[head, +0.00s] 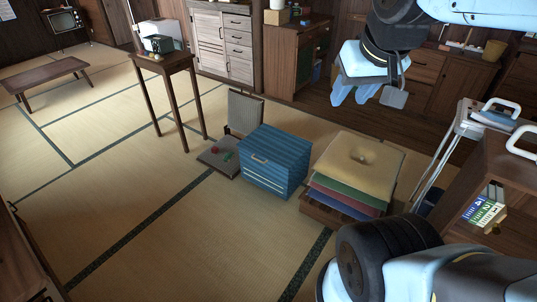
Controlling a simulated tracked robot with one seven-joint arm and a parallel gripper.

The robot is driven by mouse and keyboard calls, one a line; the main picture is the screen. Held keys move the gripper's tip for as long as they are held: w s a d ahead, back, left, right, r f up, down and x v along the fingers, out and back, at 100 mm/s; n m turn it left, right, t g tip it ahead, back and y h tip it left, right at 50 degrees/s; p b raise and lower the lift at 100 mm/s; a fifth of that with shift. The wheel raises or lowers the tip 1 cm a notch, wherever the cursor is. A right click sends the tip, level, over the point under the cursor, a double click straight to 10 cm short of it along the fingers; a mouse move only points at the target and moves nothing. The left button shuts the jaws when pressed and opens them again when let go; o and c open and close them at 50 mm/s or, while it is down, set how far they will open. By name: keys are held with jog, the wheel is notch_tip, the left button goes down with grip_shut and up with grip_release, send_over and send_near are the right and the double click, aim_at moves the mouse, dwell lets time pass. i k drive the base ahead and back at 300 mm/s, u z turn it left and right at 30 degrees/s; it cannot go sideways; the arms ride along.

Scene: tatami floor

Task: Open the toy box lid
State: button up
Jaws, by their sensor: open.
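The toy box appears to be the blue slatted box (279,179) on the tatami in the middle of the head view. Its lid (280,146) lies shut on top. A small pale handle (260,159) shows near the front edge of the box. My gripper (354,97) hangs in the air at the upper right of the picture, apart from the box. Its light blue fingers point down, are open, and have nothing visible between them.
Stacked coloured cushions (352,174) stand right of the box. A low grey folding seat (222,160) with small red and green things is at its left. A tall side table (165,70) stands farther left. The tatami in front is clear.

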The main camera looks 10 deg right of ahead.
aim_at(281, 149)
jog(key=k, duration=0.6)
jog(key=u, duration=0.2)
jog(key=i, duration=0.9)
jog(key=z, duration=0.15)
jog(key=k, duration=0.3)
jog(key=z, duration=0.35)
jog(key=i, duration=1.3)
jog(key=u, duration=0.6)
